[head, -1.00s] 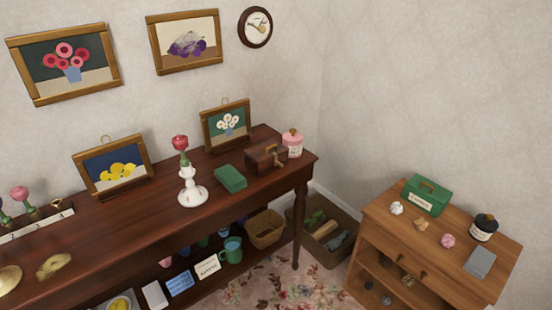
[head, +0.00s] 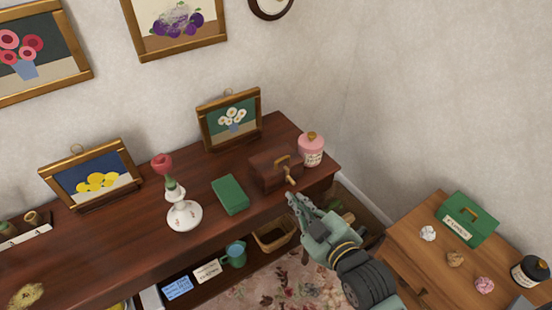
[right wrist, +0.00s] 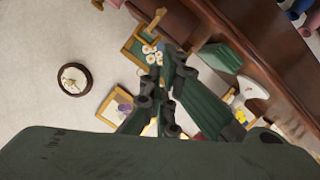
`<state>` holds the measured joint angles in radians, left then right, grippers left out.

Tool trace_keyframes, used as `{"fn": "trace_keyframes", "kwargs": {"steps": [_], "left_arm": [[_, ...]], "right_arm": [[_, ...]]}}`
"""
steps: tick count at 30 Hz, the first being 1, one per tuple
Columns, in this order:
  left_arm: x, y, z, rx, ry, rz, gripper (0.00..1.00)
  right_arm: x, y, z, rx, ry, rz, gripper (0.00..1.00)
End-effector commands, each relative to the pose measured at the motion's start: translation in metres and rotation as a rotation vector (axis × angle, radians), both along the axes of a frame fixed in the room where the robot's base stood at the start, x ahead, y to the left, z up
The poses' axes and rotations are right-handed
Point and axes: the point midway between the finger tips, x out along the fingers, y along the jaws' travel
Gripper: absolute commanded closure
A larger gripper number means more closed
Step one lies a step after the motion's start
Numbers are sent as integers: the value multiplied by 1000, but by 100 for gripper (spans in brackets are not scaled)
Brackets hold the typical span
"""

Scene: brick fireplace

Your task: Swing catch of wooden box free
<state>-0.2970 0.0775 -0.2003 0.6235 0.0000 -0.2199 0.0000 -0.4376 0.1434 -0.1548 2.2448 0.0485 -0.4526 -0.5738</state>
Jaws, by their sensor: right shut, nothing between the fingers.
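The wooden box (head: 268,171) is a small dark brown box near the right end of the dark table. A lighter wooden piece, the catch (head: 291,177), shows on its front right side. A brass-coloured handle sits above it. My right gripper (head: 293,199) is shut and empty, with its tips just below and in front of the box, close to the catch. I cannot tell from the head view whether they touch. The right wrist view shows the gripper's fingers (right wrist: 165,95) together, with nothing between them. My left gripper is out of view.
A wooden cabinet (head: 406,245) with a green tin (head: 468,219) stands at right.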

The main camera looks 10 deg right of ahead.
Motion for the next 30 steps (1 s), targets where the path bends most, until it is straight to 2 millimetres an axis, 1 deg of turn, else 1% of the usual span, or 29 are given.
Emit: {"fn": "trace_keyframes", "kwargs": {"steps": [1,3,5,8,13,18,20,22,24,30], "left_arm": [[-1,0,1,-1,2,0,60],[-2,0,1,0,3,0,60],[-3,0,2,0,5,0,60],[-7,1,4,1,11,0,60],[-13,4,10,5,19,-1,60],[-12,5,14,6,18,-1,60],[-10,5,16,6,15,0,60],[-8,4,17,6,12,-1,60],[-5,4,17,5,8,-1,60],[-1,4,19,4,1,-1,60]], "right_arm": [[-1,0,11,-4,-18,3,100],[0,1,19,-7,-31,5,100],[3,2,20,-7,-35,5,100],[16,4,18,-8,-36,4,100],[49,11,12,-5,-36,4,100],[84,19,4,-6,-34,4,100],[95,21,2,-6,-35,5,100],[97,15,-12,-10,-27,5,100],[98,9,-20,-8,-29,5,100],[101,1,-33,-8,-33,5,100]]}}
